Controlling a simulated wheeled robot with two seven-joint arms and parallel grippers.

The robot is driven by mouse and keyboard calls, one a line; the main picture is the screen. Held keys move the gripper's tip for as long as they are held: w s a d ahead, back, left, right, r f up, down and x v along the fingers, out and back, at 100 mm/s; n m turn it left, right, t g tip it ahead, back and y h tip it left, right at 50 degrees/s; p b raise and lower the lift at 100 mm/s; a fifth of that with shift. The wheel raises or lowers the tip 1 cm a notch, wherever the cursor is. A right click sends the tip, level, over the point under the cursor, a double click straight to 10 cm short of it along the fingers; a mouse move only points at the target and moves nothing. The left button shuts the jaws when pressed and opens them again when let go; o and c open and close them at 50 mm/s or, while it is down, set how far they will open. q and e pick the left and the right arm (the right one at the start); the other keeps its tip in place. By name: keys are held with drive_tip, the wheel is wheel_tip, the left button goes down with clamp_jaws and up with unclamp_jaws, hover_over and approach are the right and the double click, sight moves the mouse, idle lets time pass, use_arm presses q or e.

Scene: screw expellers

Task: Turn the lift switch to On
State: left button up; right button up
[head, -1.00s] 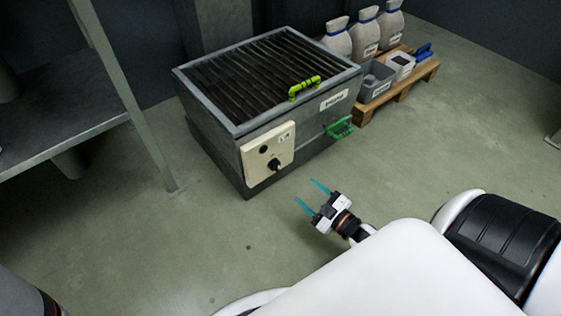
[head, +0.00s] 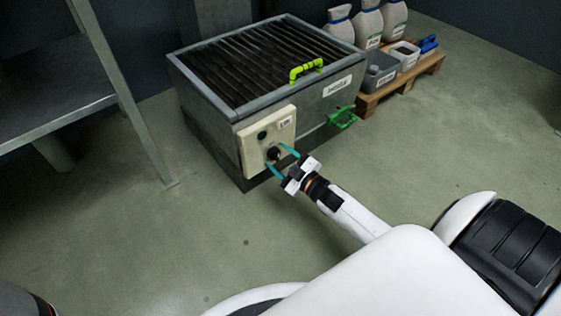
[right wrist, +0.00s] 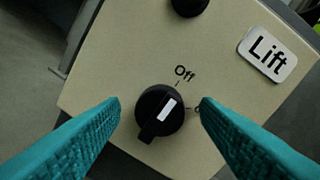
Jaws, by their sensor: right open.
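The lift switch is a black rotary knob (right wrist: 158,116) on a cream panel (right wrist: 105,75); it also shows in the head view (head: 273,153). A white "Lift" label (right wrist: 267,54) is on the panel. The knob's white mark points up and right, toward the printed "Off" (right wrist: 185,73). A second printed word at its right is mostly hidden by a finger. My right gripper (head: 275,156) is open, its teal fingertips on either side of the knob. In the right wrist view a gap shows between the knob and each finger. My left gripper is not in view.
The panel is on a grey box with a slatted top (head: 250,65), a yellow-green handle (head: 306,69) and a green part (head: 342,117). A pallet (head: 400,80) with sacks and bins stands behind. A metal shelf (head: 60,110) is at left. The front floor is clear.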

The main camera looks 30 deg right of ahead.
drive_tip(key=c, duration=1)
drive_tip(key=shift+r+m+p, duration=0.15)
drive_tip(key=shift+m+p, duration=0.85)
drive_tip(key=shift+p, duration=0.3)
drive_tip(key=shift+f+m+t+h+p, duration=0.2)
drive_tip(key=shift+m+p, duration=1)
drive_tip(key=shift+m, duration=1.4)
drive_tip(key=shift+f+m+t+h+p, duration=0.15)
drive_tip(key=shift+m+p, duration=1.05)
drive_tip(key=shift+m, duration=1.4)
drive_tip(key=o, duration=1)
drive_tip(key=shift+r, duration=0.1)
